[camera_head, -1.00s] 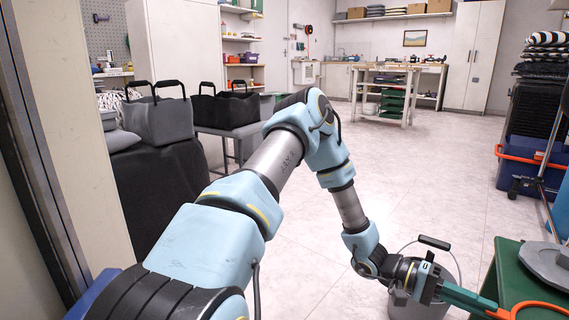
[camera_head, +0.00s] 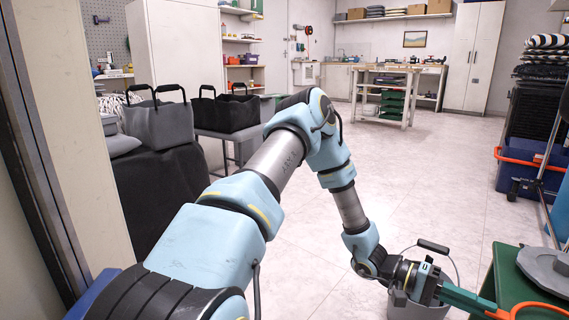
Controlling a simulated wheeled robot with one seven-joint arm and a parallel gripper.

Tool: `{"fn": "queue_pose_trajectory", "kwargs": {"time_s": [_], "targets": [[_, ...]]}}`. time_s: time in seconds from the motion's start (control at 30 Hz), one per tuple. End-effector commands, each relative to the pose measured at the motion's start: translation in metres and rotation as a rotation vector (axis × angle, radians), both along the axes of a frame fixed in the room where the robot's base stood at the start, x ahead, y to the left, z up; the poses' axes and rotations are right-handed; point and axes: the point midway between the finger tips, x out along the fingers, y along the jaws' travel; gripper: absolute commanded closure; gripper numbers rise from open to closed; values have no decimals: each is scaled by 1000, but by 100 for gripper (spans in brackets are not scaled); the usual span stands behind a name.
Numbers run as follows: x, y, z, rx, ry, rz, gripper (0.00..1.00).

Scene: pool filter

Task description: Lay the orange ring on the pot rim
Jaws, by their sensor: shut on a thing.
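My gripper (camera_head: 488,308) is at the lower right, with its green finger part reaching right from the dark wrist. It is shut on the orange ring (camera_head: 541,305), of which a thin curved piece shows at the bottom right corner. The rest of the ring is cut off by the picture edge. The ring is held near the green table's front part. I cannot pick out the pot or its rim for certain. A grey lid-like piece with a raised knob (camera_head: 546,267) lies on the green table beyond the ring.
The green table (camera_head: 507,270) stands at the right edge. A grey bucket (camera_head: 413,311) with a raised handle is on the floor behind my wrist. A blue bin with an orange handle (camera_head: 522,172) is farther back. The middle floor is clear.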

Motion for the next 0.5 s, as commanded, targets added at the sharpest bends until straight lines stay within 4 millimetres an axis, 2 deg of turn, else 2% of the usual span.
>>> {"fn": "queue_pose_trajectory", "kwargs": {"time_s": [0.5], "targets": [[0, 0, 14, -1, -1, 0, 100]]}}
